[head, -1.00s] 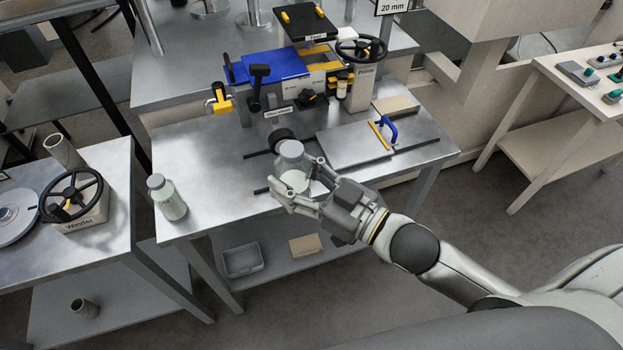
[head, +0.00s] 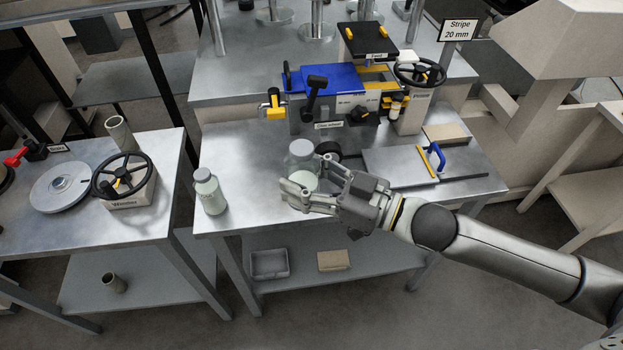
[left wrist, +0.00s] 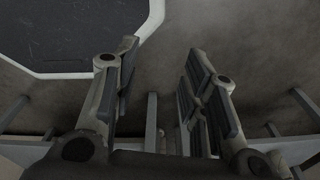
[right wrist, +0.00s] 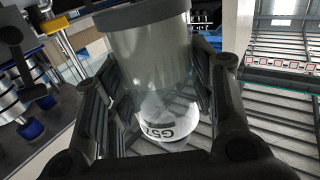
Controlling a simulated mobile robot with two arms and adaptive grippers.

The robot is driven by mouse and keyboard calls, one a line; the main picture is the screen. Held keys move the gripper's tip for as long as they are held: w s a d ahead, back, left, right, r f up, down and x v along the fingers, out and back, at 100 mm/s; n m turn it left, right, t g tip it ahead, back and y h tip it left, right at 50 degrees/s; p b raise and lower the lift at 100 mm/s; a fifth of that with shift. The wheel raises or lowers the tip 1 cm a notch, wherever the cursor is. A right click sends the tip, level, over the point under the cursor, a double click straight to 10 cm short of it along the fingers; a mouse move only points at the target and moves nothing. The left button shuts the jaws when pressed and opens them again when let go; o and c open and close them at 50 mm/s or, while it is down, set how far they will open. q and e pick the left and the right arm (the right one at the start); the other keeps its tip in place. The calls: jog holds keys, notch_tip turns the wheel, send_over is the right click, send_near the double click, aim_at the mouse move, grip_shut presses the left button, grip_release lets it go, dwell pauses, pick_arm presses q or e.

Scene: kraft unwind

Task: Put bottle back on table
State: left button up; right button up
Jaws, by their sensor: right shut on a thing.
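A clear bottle with a grey lid and pale contents (head: 301,160) is between the fingers of my right gripper (head: 318,188), at the front part of the steel table (head: 245,206). The right gripper is shut on it. A second similar bottle (head: 209,192) stands upright at the table's left front corner. My left gripper (left wrist: 160,75) is open and empty in the left wrist view.
The slitter machine with a blue top (head: 330,82) stands behind. A grey plate with a blue handle (head: 400,166) lies to the right. A winder with a black handwheel (head: 125,180) is on the left table. Bare tabletop lies between the two bottles.

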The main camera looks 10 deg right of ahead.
jog(key=shift+w+a+r+n+g+y, duration=0.2)
jog(key=shift+a+n+g, duration=0.1)
jog(key=shift+a+g, duration=0.1)
jog(key=shift+w+a+r+n+g+y, duration=0.1)
jog(key=shift+w+a+n+g+y, duration=0.1)
jog(key=shift+a+n+g, duration=0.15)
pick_arm(q)
jog(key=o, duration=0.4)
jog(key=w+a+r+m+t+h, duration=0.1)
jog(key=w+r+m+t, duration=0.15)
jog(key=w, duration=0.75)
jog(key=w+a+r+m+t, duration=0.15)
jog(key=w+r+t, duration=0.25)
jog(key=w, duration=0.5)
jog(key=w+d+r+m+t+h, duration=0.2)
jog(key=w+r+m, duration=0.1)
jog(key=w+r, duration=0.4)
jog(key=n+g+h, duration=0.8)
jog(key=n+h, duration=0.7)
jog(key=n, duration=1.4)
send_near(291, 147)
jog(key=a, duration=0.2)
pick_arm(e)
jog(key=shift+a, duration=0.1)
pick_arm(q)
jog(key=d, duration=0.4)
jog(key=w+d, duration=0.1)
jog(key=d, duration=0.7)
jog(key=shift+w+f, duration=0.2)
